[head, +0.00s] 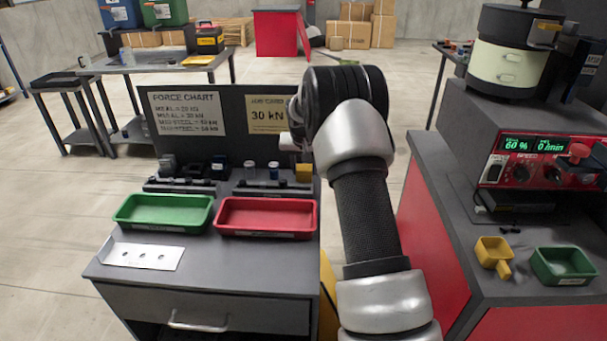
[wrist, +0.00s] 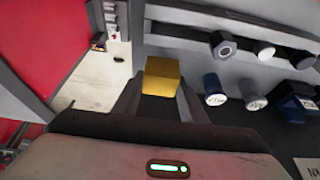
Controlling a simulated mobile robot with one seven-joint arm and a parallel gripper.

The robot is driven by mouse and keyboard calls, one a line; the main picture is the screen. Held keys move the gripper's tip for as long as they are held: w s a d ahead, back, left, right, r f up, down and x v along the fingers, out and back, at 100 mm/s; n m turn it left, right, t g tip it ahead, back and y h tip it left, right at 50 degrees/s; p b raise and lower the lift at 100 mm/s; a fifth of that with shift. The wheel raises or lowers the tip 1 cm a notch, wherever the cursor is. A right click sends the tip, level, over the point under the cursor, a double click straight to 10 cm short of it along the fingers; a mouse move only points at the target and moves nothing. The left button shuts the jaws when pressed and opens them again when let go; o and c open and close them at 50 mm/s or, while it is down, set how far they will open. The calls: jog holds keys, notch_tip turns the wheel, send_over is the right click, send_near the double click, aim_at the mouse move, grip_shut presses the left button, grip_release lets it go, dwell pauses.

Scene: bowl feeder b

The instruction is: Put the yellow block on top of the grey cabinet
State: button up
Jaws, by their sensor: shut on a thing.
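The yellow block (wrist: 162,77) sits between the two fingers of my gripper (wrist: 160,94) in the wrist view, and the gripper is shut on it. In the head view, the block (head: 304,172) shows small beside my arm, near the back right of the grey cabinet (head: 215,260). My arm hides most of the gripper there. I cannot tell whether the block still touches the rack below it. The cabinet has a drawer with a handle and a dark upright back panel.
A green tray (head: 163,228), a red tray (head: 266,232) and a metal plate with holes (head: 140,256) occupy the cabinet top. Racks of small parts (head: 180,187) stand behind. At the right, a red-sided bench (head: 430,225) holds a feeder, a yellow scoop (head: 494,254) and a green bin (head: 563,265).

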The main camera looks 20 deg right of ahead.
jog(key=shift+f, duration=0.75)
jog(key=shift+f, duration=0.15)
jog(key=o, duration=1.2)
